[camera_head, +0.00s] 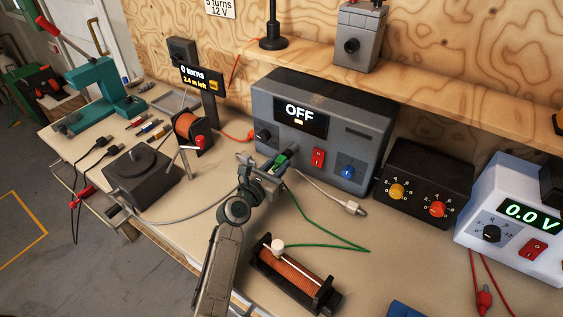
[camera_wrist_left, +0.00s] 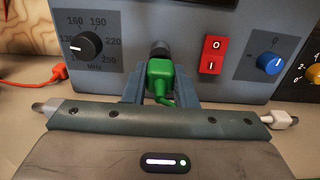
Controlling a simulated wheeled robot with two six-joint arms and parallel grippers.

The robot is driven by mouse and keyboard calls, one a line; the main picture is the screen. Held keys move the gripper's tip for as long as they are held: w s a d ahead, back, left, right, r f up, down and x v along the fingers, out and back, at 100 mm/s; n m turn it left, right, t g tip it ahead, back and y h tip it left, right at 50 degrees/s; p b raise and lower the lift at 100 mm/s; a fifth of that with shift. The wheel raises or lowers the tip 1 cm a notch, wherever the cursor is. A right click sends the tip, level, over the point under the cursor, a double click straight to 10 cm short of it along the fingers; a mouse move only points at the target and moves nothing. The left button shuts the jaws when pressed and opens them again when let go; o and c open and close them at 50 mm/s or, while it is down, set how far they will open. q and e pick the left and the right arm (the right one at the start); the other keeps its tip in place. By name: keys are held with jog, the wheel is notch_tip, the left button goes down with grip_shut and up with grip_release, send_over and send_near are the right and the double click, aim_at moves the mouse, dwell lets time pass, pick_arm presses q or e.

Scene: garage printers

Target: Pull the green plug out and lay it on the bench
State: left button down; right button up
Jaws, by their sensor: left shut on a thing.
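The green plug (camera_wrist_left: 161,82) sits at a dark round socket (camera_wrist_left: 160,49) low on the front of the grey box (camera_head: 355,140), whose display reads OFF. My left gripper (camera_head: 277,164) is shut on the green plug, with a finger on each side of it in the left wrist view (camera_wrist_left: 161,88). The plug's tip is hidden, so I cannot tell how deep it sits. Its green cable (camera_head: 322,238) runs down and right across the bench (camera_head: 215,243). My right gripper is not in view.
A copper coil (camera_head: 295,272) lies on the bench near my left arm. A white plug (camera_head: 353,208) lies right of the gripper. A black box (camera_head: 425,184) and a white meter (camera_head: 515,220) stand to the right.

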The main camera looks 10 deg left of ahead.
pick_arm(q)
jog(key=shift+p+v, duration=0.35)
jog(key=shift+v, duration=0.75)
jog(key=shift+p+v, duration=0.4)
jog(key=shift+v, duration=1.15)
jog(key=shift+r+p, duration=0.25)
jog(key=shift+p, duration=0.1)
jog(key=m+g+h+p, duration=0.1)
jog(key=g+p, duration=0.1)
jog(key=s+a+r+m+g+h+p, duration=0.1)
jog(key=g+p, duration=0.1)
jog(key=s+a+m+g+h+p, duration=0.1)
jog(key=m+g+p, duration=0.1)
jog(key=shift+a+r, duration=0.25)
jog(key=shift+r, duration=0.1)
